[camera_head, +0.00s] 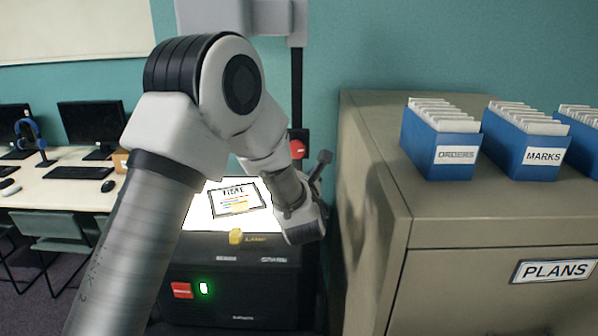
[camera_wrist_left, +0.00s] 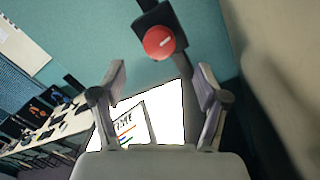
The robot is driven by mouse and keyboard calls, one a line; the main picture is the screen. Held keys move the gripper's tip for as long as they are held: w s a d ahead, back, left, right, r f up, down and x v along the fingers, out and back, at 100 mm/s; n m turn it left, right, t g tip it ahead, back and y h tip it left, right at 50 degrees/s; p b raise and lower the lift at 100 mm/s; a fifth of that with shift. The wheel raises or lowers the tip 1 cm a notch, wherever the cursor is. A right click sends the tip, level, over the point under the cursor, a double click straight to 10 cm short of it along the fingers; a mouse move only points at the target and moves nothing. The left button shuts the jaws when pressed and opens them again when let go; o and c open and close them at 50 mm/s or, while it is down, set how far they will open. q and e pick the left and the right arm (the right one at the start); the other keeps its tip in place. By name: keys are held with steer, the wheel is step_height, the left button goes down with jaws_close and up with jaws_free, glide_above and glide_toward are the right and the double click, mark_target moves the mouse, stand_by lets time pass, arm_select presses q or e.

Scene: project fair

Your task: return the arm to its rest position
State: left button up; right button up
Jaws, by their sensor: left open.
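My left arm (camera_head: 225,120) comes in from the lower left and bends over a dark machine with a lit top. My left gripper (camera_head: 318,172) is at the right of the lit top, partly hidden by its own wrist. In the wrist view the left gripper (camera_wrist_left: 160,78) has its two fingers spread wide with nothing between them. A red round knob (camera_wrist_left: 159,42) on a dark block shows beyond the fingertips, apart from them. My right gripper is not in view.
The bright plate (camera_head: 200,212) holds a printed sheet (camera_head: 238,199). A metal cabinet (camera_head: 375,150) with blue file boxes (camera_head: 440,140) stands close at right.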

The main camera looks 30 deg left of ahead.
arm_select(q)
steer(key=v, duration=0.3)
steer(key=shift+s+d, duration=0.1)
